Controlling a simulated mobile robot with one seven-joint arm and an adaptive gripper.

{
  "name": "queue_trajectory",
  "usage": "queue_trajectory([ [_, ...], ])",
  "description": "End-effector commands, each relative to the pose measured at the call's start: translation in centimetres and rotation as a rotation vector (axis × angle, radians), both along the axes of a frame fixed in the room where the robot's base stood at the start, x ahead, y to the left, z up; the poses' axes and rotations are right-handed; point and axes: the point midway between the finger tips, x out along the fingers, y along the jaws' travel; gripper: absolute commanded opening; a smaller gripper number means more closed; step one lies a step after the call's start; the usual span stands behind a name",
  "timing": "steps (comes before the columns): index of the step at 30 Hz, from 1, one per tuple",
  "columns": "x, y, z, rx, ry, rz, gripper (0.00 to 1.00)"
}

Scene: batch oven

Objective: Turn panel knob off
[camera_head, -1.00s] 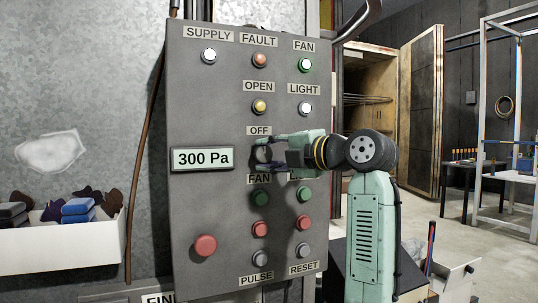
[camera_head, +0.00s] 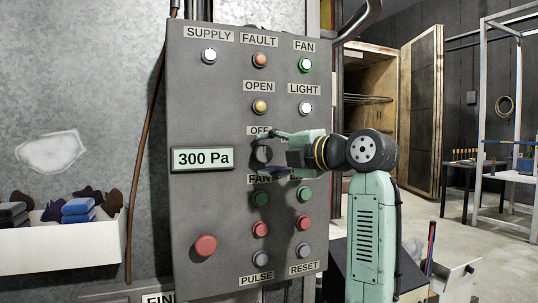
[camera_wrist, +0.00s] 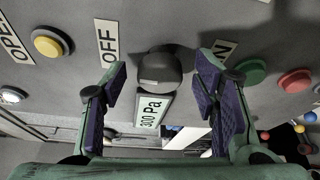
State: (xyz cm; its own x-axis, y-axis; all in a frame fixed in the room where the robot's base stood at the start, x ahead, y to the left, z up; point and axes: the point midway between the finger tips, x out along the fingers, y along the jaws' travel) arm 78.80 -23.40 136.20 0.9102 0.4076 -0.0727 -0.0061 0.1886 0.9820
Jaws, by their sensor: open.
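The panel knob (camera_head: 261,155) is a dark round knob on the grey control panel (camera_head: 205,110), just under the OFF label (camera_head: 259,131) and right of the 300 Pa display (camera_head: 203,159). In the wrist view the knob (camera_wrist: 160,66) sits between and just beyond my two finger pads, apart from both, with a lighter mark on its rim. My gripper (camera_head: 262,153) reaches in from the right, open, with one finger above the knob and one below. The wrist view shows my gripper (camera_wrist: 160,95) with purple-padded fingers spread wide and nothing held.
A yellow button (camera_head: 260,106) is above the knob, and a green button (camera_head: 260,197) and a red button (camera_head: 260,229) are below. A large red button (camera_head: 205,245) is at lower left. A white bin (camera_head: 60,245) stands left of the panel.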

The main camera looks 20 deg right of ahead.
Motion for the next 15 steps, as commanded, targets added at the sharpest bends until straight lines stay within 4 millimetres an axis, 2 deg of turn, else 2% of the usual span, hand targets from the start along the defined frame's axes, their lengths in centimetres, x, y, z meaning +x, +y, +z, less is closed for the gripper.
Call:
queue_trajectory([
  [5,-1.9,-1.0,0.2,0.001,-0.002,-0.003,0.55],
  [15,-8.3,-3.8,0.7,0.000,0.000,-0.002,0.55],
])
